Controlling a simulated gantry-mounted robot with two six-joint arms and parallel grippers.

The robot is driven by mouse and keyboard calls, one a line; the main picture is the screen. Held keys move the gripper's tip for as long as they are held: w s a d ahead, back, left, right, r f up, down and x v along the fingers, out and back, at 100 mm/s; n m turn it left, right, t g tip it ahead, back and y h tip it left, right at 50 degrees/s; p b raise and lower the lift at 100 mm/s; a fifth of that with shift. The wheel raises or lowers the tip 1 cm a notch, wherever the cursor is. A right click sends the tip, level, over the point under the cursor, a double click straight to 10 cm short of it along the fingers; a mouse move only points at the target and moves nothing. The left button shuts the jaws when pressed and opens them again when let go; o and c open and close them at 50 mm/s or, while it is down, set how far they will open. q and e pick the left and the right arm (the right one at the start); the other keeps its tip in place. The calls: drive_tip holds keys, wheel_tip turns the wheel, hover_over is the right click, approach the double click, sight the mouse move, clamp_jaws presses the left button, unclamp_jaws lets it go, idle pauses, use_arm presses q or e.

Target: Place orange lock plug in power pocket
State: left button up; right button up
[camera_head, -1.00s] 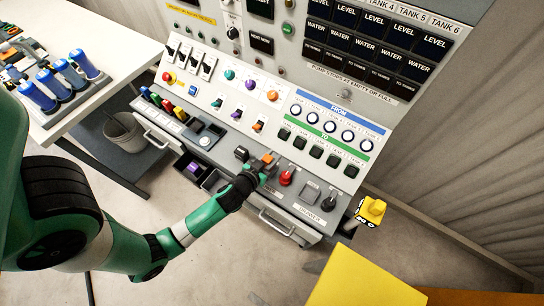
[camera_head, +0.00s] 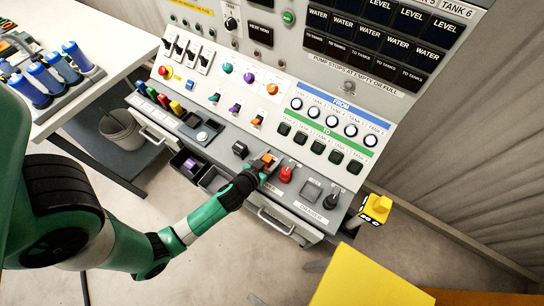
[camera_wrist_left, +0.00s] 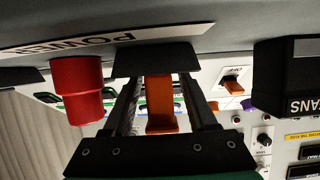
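The orange lock plug (camera_head: 266,158) shows at the end of my left arm, low on the sloping control panel. In the left wrist view, the orange plug (camera_wrist_left: 160,105) lies between the two fingers of my left gripper (camera_wrist_left: 160,90). One end of the plug meets a black block beside the upside-down POWER label (camera_wrist_left: 105,38); this block looks like the power pocket (camera_wrist_left: 155,58). How deep the plug sits is hidden. The block covers the fingertips, so finger contact is unclear. In the head view, the left gripper (camera_head: 256,171) is beside the pocket. My right gripper is out of view.
A red knob (camera_head: 286,174) stands close to the right of the gripper, and a black block (camera_head: 240,149) to the left. A drawer handle (camera_head: 276,222) sits below. A yellow block (camera_head: 377,208) is past the panel's right end.

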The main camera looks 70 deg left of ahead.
use_arm(q)
drive_tip(key=shift+r+p, duration=0.25)
drive_tip(key=shift+p, duration=0.05)
drive_tip(key=v, duration=1.1)
drive_tip(key=shift+s+d+f+b, duration=0.1)
drive_tip(key=shift+s+d+b, duration=0.05)
drive_tip(key=shift+b, duration=0.25)
drive_tip(key=shift+s+d+r, duration=0.1)
drive_tip(key=shift+s+r, duration=0.15)
drive_tip(key=shift+s, duration=0.05)
drive_tip(key=shift+w, duration=0.15)
